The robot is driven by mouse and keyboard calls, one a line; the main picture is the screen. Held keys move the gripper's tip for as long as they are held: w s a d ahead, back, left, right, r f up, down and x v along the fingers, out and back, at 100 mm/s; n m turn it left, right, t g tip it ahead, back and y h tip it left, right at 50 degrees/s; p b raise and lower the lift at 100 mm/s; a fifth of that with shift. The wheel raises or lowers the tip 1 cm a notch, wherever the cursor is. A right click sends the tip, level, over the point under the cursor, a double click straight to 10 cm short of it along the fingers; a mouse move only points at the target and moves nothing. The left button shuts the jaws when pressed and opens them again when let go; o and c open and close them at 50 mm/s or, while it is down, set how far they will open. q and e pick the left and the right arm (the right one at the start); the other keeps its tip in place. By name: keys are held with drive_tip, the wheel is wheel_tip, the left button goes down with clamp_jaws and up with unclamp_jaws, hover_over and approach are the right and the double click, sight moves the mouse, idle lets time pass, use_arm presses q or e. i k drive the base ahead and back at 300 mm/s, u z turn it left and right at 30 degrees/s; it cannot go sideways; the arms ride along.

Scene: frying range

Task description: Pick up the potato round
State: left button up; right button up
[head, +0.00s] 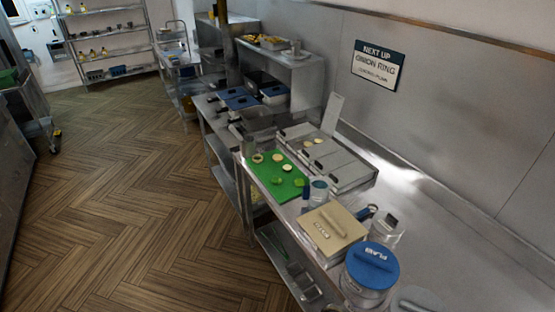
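A green cutting board (265,190) lies on the steel counter. Pale round slices lie on its far part: one (277,157) near the back edge, another (287,167) to its right, and a ring-like one (257,158) to the left. Green pieces (276,181) lie nearer the front. The slices are small, and I cannot tell for certain which is the potato round. Neither of my grippers is in view.
Steel lidded bins (340,165) stand behind the board. A beige box (333,235), a clear jar (319,190) and a blue-lidded container (371,268) crowd the counter at right. The wooden floor (150,200) left of the counter is clear.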

sight(279, 158)
drive_tip(key=u, duration=0.7)
drive_tip(key=k, duration=1.05)
drive_tip(key=u, duration=0.8)
drive_tip(key=i, duration=2)
drive_tip(key=z, duration=1.2)
drive_tip(key=i, duration=1.25)
drive_tip(key=z, duration=1.05)
